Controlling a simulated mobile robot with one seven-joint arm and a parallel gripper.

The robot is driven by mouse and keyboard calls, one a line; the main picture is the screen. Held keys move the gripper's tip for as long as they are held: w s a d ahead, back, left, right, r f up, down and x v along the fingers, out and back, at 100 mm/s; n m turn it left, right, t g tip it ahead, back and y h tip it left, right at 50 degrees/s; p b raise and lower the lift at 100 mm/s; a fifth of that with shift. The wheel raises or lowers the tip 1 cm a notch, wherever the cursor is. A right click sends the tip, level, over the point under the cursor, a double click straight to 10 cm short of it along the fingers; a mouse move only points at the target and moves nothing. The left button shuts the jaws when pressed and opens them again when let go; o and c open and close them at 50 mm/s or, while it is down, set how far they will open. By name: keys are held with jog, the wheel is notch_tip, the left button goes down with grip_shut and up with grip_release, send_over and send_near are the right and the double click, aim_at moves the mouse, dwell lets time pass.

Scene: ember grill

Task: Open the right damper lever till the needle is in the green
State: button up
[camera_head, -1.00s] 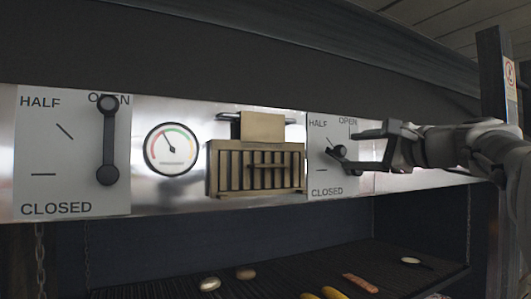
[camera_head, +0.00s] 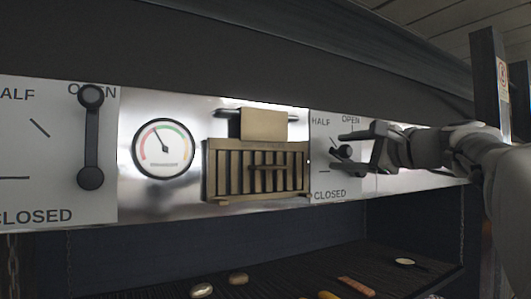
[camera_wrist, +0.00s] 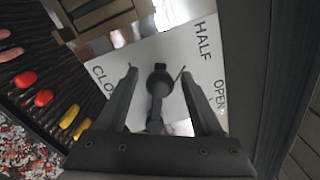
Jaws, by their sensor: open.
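The right damper lever (camera_wrist: 159,78) is dark with a round end and lies between my gripper's fingers in the wrist view. In the head view its round end (camera_head: 346,150) shows on the white right plate (camera_head: 322,180), with the rest hidden behind my gripper. I cannot tell its exact angle. My gripper (camera_head: 352,152) is open, its fingers on either side of the lever; in the wrist view the fingers (camera_wrist: 158,72) appear apart from it. The round gauge (camera_head: 163,148) has a coloured arc; its needle points up and slightly left, and the colour under it is hard to tell.
The left lever (camera_head: 91,140) stands upright, its top end at OPEN. A brass slatted vent (camera_head: 256,170) sits between the gauge and the right plate. Below the panel is a dark grill grate (camera_head: 270,275) with food, including yellow and red pieces (camera_wrist: 43,97).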

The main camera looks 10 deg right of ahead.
grip_shut()
dwell(1.3)
